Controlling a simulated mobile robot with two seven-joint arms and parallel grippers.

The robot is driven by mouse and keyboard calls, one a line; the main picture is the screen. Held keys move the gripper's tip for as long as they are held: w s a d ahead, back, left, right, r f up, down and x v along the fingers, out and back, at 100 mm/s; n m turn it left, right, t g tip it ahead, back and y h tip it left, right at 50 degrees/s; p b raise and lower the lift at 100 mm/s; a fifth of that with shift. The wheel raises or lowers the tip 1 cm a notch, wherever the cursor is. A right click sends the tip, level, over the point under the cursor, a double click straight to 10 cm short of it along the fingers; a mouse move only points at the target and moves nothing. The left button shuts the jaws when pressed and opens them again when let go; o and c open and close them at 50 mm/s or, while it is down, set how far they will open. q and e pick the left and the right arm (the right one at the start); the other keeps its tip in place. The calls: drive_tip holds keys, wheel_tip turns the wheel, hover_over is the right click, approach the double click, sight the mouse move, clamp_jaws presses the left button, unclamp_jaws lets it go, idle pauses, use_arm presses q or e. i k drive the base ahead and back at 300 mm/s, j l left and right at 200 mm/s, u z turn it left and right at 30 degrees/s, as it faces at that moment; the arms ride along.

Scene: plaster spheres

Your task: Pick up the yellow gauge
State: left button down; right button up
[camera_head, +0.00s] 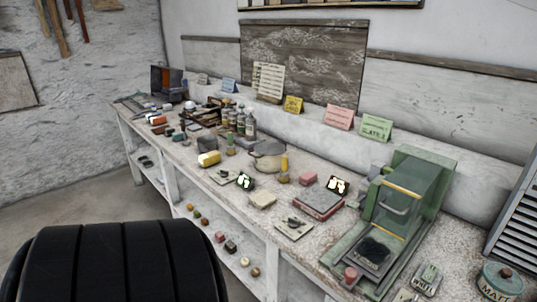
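I cannot tell for sure which thing is the yellow gauge. A yellow cylinder-like object with a pale end (209,159) lies near the front edge of the long workbench (228,174), left of the middle. A small upright yellow piece (284,163) stands farther right, beside a round beige pot-like object (267,155). Two small dark objects with bright greenish-white faces, one left (245,181) and one right (338,186), sit on the bench. Neither of my grippers is in view.
A lower shelf (215,245) holds several small pieces. The floor at left is clear.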

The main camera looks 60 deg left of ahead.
sight(213, 159)
drive_tip(key=u, duration=2.5)
drive_tip(key=k+l+z, duration=0.1)
drive_tip(key=z, duration=0.25)
drive_tip(key=l+z, duration=0.2)
drive_tip(key=z, duration=0.15)
drive_tip(key=k+l+z, duration=0.1)
drive_tip(key=z, duration=0.25)
drive_tip(key=i+j, duration=0.2)
drive_tip(key=j, duration=0.15)
drive_tip(key=i+j, duration=0.25)
drive_tip(key=i+j+z, duration=0.1)
drive_tip(key=j, duration=0.35)
drive_tip(key=i+j, duration=0.35)
drive_tip(key=i+j+z, duration=0.1)
drive_tip(key=j, duration=0.3)
drive_tip(key=i, duration=0.1)
